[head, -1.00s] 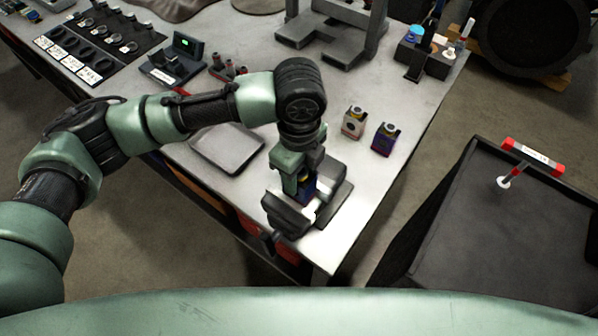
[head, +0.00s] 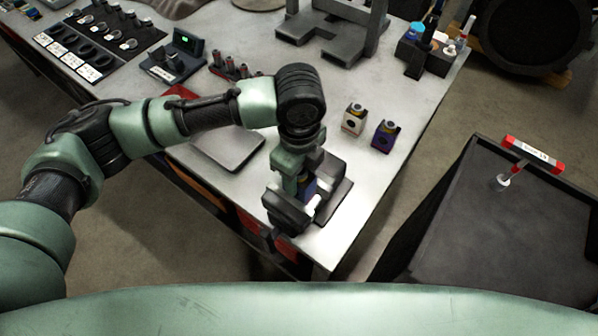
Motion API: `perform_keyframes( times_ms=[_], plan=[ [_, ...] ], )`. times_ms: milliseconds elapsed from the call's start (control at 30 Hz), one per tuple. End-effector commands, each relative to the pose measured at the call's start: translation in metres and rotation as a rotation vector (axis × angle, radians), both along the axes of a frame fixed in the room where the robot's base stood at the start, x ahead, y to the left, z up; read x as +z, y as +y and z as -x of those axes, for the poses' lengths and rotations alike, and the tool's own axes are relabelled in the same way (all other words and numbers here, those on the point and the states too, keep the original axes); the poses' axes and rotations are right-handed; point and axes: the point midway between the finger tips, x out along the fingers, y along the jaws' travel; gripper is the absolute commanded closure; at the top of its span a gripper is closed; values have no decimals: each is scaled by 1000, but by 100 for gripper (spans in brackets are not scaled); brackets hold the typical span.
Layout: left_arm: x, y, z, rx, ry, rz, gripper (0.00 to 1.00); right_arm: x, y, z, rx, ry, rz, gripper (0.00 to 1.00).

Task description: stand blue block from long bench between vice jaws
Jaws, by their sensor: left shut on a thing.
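The bench vice (head: 287,215) sits near the front right corner of the long bench (head: 372,165). My left gripper (head: 302,188) points down over the vice and is shut on the blue block (head: 309,188). The block is at the vice jaws and looks upright. The gripper and wrist cover much of it, so I cannot tell whether it touches the jaw faces or the vice bed. My right gripper is not in view.
A dark cart (head: 515,235) with a red-ended tool (head: 533,154) stands to the right, across a floor gap.

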Motion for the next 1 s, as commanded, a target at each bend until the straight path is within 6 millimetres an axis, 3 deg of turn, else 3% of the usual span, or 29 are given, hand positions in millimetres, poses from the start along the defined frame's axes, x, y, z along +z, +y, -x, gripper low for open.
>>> perform_keyframes(
  times_ms=[367,400,500,733,800,1000],
  plan=[
    [-3,-1,0,-1,-1,2,100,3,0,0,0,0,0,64],
    [-3,-1,0,-1,-1,2,57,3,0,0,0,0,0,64],
    [-3,-1,0,-1,0,1,35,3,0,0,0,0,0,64],
    [-4,-1,0,-1,1,1,35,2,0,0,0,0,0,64],
    [-4,0,1,0,1,-1,17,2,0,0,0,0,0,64],
    [-4,0,0,0,1,-1,17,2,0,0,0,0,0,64]
  ],
)
